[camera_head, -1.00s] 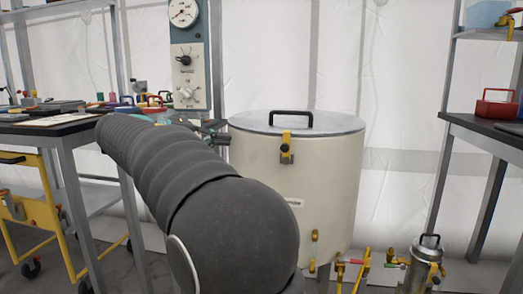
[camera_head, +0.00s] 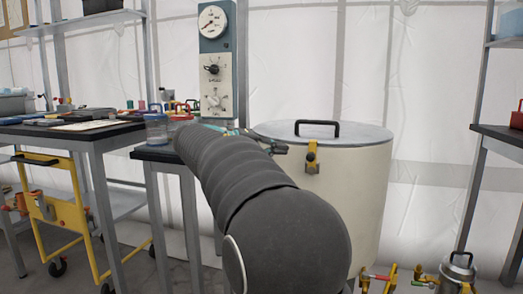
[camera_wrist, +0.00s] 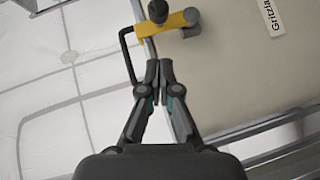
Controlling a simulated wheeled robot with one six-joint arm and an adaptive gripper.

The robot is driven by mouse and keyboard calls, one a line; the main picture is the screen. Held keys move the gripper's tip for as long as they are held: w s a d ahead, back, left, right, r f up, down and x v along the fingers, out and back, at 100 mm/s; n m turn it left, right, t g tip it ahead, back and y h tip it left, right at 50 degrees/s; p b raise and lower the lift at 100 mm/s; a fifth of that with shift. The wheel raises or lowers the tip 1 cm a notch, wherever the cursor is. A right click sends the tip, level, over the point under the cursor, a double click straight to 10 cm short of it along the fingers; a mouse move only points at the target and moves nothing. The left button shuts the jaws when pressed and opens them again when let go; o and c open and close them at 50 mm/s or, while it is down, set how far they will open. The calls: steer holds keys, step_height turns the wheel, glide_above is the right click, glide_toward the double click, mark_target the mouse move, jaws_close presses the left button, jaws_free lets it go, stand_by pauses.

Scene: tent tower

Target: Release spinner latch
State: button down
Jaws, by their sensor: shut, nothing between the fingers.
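The spinner is a cream drum (camera_head: 345,200) with a grey lid and a black lid handle (camera_head: 318,123). Its yellow latch (camera_head: 312,157) sits on the front at the lid's edge. The wrist view shows the latch (camera_wrist: 176,22) with dark round ends, lying across the rim, and the cream wall (camera_wrist: 235,75) with a label. My gripper (camera_wrist: 158,72) is shut and empty, its fingertips pointing toward the latch with a visible gap. In the head view my gripper (camera_head: 280,148) is just left of the latch, partly hidden behind my arm.
A control panel with a gauge (camera_head: 212,22) stands behind left. Black-topped tables (camera_head: 75,132) and a yellow cart (camera_head: 55,215) are at left. A small metal canister (camera_head: 458,270) and valves (camera_head: 390,278) are low at right. A shelf stands at far right.

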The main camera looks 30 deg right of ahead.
mark_target(312, 157)
steer(key=shift+s+d+f+b, duration=0.2)
steer(key=shift+s+d+f, duration=0.1)
steer(key=shift+s+d, duration=0.5)
steer(key=shift+s+d+f+b, duration=0.2)
steer(key=shift+s+d+f, duration=0.1)
steer(key=shift+s+d, duration=0.5)
